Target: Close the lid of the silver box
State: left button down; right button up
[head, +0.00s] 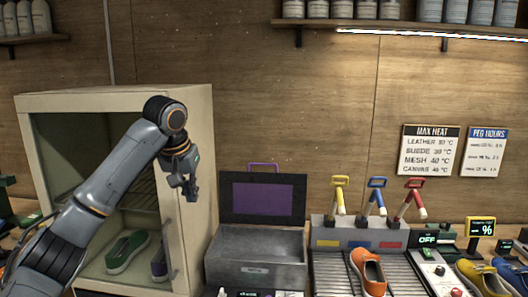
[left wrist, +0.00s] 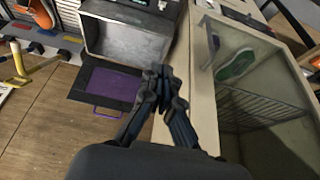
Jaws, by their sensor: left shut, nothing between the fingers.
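The silver box (head: 257,257) stands on the bench in the middle of the head view, with its grey inside showing. Its dark lid (head: 262,198) stands up at the back, with a purple panel and a purple handle (head: 263,167) on top. In the left wrist view the box (left wrist: 127,42) and the open lid (left wrist: 105,86) also show, turned upside down. My left gripper (head: 190,194) is shut and empty, above and left of the box, in front of the cabinet's right side. In the left wrist view its fingertips (left wrist: 160,72) are together, apart from the lid. My right gripper is not in view.
An open cream cabinet (head: 190,212) with a green shoe (head: 127,252) stands left of the box. Right of it is a rack (head: 340,262) with an orange shoe (head: 368,272) and three coloured levers. Yellow shoes (head: 484,277) lie far right. The air above the box is clear.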

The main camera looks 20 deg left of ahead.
aim_at(266, 202)
jog(key=i, duration=1.75)
